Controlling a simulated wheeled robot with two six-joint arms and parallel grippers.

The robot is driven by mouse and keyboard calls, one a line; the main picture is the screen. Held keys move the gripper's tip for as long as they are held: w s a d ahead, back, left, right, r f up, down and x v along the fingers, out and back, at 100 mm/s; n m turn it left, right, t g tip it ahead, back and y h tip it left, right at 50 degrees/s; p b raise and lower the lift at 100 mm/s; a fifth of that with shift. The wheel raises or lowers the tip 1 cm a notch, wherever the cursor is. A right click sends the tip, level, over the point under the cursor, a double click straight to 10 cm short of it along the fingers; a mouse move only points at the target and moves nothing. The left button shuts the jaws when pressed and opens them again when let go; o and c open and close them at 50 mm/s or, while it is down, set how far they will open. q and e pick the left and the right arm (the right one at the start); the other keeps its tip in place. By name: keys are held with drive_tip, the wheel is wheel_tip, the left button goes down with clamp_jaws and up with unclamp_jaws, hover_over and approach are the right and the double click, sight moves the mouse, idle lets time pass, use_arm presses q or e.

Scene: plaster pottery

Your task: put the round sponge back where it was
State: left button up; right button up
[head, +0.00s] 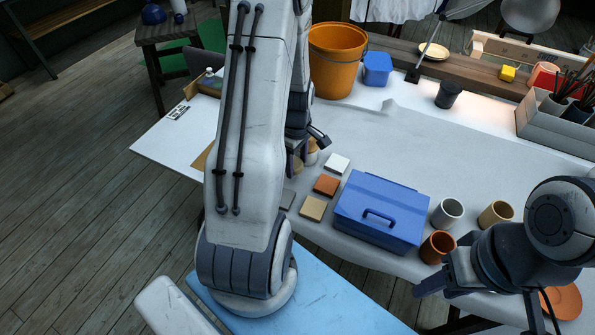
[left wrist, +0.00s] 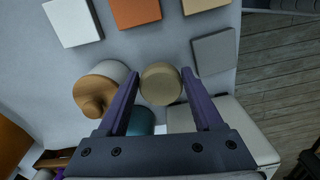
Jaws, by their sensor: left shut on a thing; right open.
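The round sponge (left wrist: 161,84) is a tan disc between the fingertips of my left gripper (left wrist: 160,76), which is shut on it. In the head view the sponge (head: 295,166) is mostly hidden behind my left arm, and my left gripper (head: 300,155) is only partly seen there, over the white table near the sample tiles. I cannot tell whether the sponge touches the table. My right gripper (head: 447,282) is open and empty at the lower right, by the orange-brown cup (head: 437,247).
Beside the sponge stands a wooden-topped jar (left wrist: 92,97); a teal thing (left wrist: 141,121) shows below. White (head: 337,163), orange (head: 326,185), tan (head: 313,208) and grey (head: 287,199) tiles lie close. A blue toolbox (head: 385,205) stands right.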

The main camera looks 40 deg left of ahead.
sight(297, 164)
use_arm(q)
drive_tip(key=shift+f, duration=1.8)
drive_tip(key=shift+f, duration=0.15)
drive_tip(key=o, duration=1)
drive_tip(key=shift+o, duration=0.2)
